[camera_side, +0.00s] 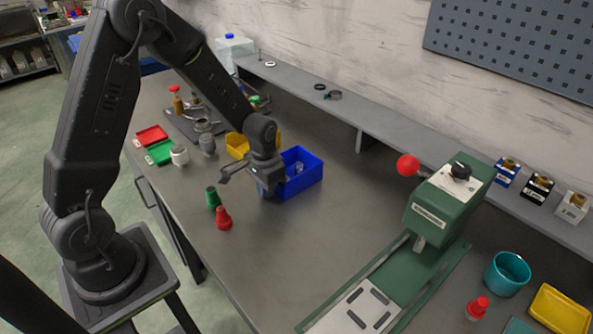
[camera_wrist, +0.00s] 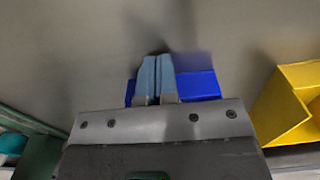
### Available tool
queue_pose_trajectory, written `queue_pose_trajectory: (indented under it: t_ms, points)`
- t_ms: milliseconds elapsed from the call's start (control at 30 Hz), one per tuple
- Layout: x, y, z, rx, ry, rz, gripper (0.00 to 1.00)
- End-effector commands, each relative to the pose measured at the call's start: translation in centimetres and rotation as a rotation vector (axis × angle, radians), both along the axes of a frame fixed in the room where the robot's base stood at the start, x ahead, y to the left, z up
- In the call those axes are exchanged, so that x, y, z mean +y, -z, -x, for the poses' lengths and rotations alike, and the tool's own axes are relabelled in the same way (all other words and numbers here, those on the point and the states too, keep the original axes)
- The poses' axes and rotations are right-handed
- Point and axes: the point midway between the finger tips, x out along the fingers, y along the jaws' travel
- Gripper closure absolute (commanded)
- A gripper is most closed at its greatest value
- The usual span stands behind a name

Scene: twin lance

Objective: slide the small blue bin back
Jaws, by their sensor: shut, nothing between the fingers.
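The small blue bin (camera_side: 309,178) stands on the grey bench in the side view, with its open top up and a small pale item inside it. My gripper (camera_side: 266,191) is low over the bench, close against the near left side of the bin. Its fingers are shut together and empty. In the wrist view the closed fingers (camera_wrist: 157,80) stand in front of the blue bin (camera_wrist: 199,86), which shows on both sides of them. I cannot tell whether the fingertips touch the bin. My gripper hides part of the bin in both views.
A yellow bin (camera_side: 237,146) stands left of the blue one and also shows in the wrist view (camera_wrist: 281,108). Green (camera_side: 213,198) and red (camera_side: 223,218) cones stand nearer the front edge. A green press (camera_side: 443,207) is at right. A raised shelf (camera_side: 411,135) runs behind.

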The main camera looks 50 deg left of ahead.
Motion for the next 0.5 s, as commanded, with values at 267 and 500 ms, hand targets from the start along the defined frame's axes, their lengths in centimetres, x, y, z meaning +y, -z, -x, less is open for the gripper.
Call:
queue_pose_trajectory:
  t_ms: [267,500]
  points:
    - [0.1,0.0,-1.3,-0.001,0.001,0.0,1.0]
    - [0.1,0.0,-1.7,0.0,0.0,0.0,1.0]
